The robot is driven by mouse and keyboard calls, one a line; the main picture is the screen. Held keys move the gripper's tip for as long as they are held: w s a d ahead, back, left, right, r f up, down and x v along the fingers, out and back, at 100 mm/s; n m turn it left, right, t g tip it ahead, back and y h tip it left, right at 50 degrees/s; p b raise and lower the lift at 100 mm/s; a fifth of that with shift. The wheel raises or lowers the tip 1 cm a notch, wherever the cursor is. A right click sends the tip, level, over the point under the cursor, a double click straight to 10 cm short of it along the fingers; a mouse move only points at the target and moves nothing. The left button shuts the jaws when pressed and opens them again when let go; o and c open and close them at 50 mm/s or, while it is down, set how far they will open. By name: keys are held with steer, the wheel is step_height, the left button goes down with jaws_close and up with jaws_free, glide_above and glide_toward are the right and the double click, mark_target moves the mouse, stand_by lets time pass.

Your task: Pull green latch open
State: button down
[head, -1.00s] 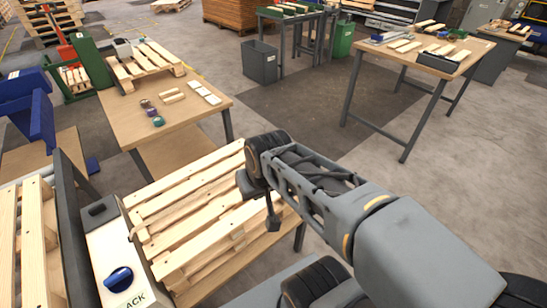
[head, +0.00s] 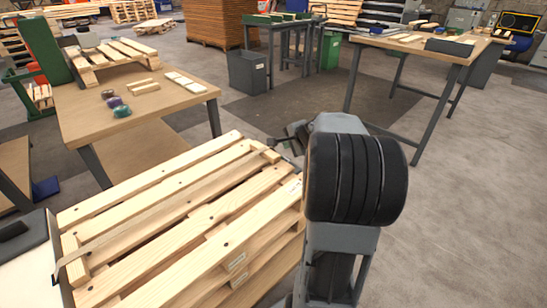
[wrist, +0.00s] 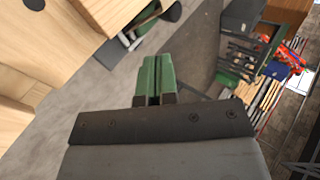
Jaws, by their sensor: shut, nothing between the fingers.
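I can make out no green latch in either view. My gripper (wrist: 156,72) shows in the wrist view as two green fingers lying side by side against each other beyond a dark bar. It is shut and holds nothing. In the head view my thick dark wrist joint fills the middle right, and the fingers are not clear there.
A stack of wooden pallets (head: 190,215) stands in front, with a strap across it. A wooden table (head: 75,115) with a pallet and small items is at left. Another table (head: 455,50) is at back right. A grey bin (head: 247,72) and a green bin (head: 329,50) stand behind. Grey floor is open at right.

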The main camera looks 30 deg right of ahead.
steer(key=shift+d+f, duration=0.15)
steer(key=shift+d, duration=0.05)
steer(key=b+x, duration=0.2)
steer(key=x, duration=0.8)
steer(key=shift+a+b, duration=0.15)
steer(key=shift+b, duration=0.25)
steer(key=shift+w, duration=0.1)
steer(key=w, duration=0.1)
steer(key=w+p, duration=0.1)
steer(key=w, duration=0.1)
steer(key=w+a+p, duration=0.1)
steer(key=w, duration=0.1)
steer(key=shift+w, duration=0.1)
